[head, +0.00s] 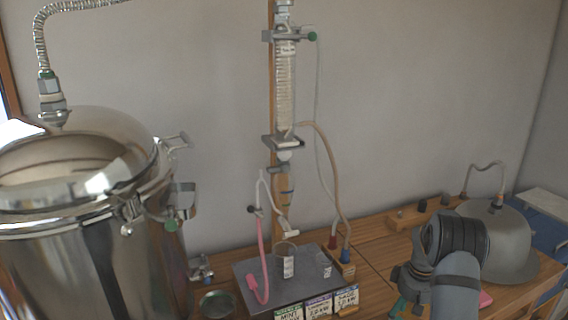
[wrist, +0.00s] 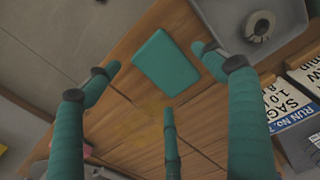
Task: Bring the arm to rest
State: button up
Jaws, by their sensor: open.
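My gripper (wrist: 156,57) is open in the wrist view, its teal fingers spread wide with nothing held between them. It points down over the wooden bench (wrist: 125,115). A flat teal rectangular piece (wrist: 165,63) lies on the wood beyond the fingers, in line with the gap between them; I cannot tell the exact distance. In the head view my arm is at the lower right, in front of the bench, and its gripper end is mostly hidden or cut off by the lower edge.
A large steel still pot (head: 85,240) stands left. A glass column (head: 286,90) rises above a dark tray (head: 262,268) with a beaker (head: 287,262). Labelled cards (head: 318,305) stand in front. A grey dome-shaped cover (head: 510,240) sits behind my arm.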

notch_tip(320, 180, down, 4)
jog(key=shift+r+b, duration=0.15)
jog(key=shift+b, duration=0.15)
jog(key=shift+r, duration=1.85)
jog(key=shift+f, duration=0.1)
